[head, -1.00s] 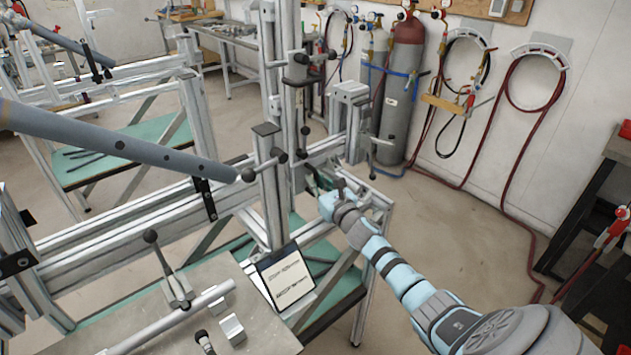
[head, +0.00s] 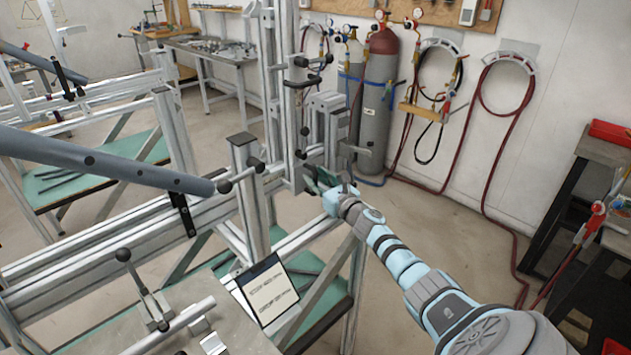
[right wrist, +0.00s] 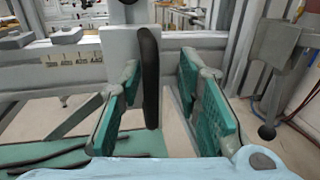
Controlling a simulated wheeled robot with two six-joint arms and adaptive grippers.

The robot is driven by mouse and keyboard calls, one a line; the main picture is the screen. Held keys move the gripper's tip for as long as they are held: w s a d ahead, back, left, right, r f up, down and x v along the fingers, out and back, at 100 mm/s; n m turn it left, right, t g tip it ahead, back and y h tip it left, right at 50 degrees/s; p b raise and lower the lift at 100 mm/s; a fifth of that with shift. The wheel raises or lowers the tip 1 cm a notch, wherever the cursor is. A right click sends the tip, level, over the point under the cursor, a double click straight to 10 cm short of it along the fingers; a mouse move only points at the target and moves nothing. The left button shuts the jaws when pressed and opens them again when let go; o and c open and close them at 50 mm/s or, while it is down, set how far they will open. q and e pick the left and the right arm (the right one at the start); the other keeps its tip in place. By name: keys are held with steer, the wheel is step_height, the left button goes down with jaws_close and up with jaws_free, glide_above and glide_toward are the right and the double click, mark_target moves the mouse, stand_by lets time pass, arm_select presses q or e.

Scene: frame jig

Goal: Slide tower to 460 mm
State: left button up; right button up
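The tower (head: 285,105) is an upright aluminium profile with black clamps, standing on the jig's long rail (head: 110,235). In the right wrist view its pale carriage plate (right wrist: 122,62) covers the rail's scale (right wrist: 74,61); the last label left of the plate looks like 440. A dark upright handle (right wrist: 150,85) stands before the plate. My right gripper (head: 325,185), seen in the right wrist view (right wrist: 162,100) with teal pads, is open with the handle between its fingers. The handle is close to the left finger; I cannot tell if they touch. My left gripper is out of view.
A shorter post (head: 250,190) stands left of the tower, and another upright (head: 325,125) stands close on its right. A grey tube (head: 100,160) crosses at left. A sign (head: 268,292) leans below.

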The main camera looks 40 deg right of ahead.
steer(key=shift+a, duration=0.25)
steer(key=s+a, duration=0.2)
steer(key=s+a+b, duration=0.1)
steer(key=s+a, duration=0.1)
steer(key=a, duration=0.1)
steer(key=s+a+f+b, duration=0.1)
steer(key=s+a, duration=0.1)
steer(key=a, duration=0.1)
steer(key=shift+s+a, duration=0.2)
steer(key=shift+s, duration=0.2)
steer(key=s+b, duration=0.2)
steer(key=s, duration=0.5)
steer(key=s+d+f+m+g+p, duration=0.1)
steer(key=f+m, duration=0.1)
steer(key=f, duration=0.1)
steer(key=s+d+f+m+g+h+p, duration=0.1)
steer(key=d+f+m, duration=0.1)
steer(key=f, duration=0.1)
steer(key=s+d+f+m+g+h+p, duration=0.1)
steer(key=f+m, duration=0.2)
steer(key=shift+s+d+g, duration=0.15)
steer(key=shift+d+g, duration=0.1)
steer(key=shift+g, duration=0.05)
steer(key=s+d+f+m+g+p, duration=0.1)
steer(key=s+d+f+m+g, duration=0.1)
steer(key=s+f+m, duration=0.4)
step_height(320, 180, down, 5)
steer(key=shift+r+m+g+h+p, duration=0.15)
steer(key=shift+m+g+h+p, duration=0.2)
steer(key=shift+g, duration=0.45)
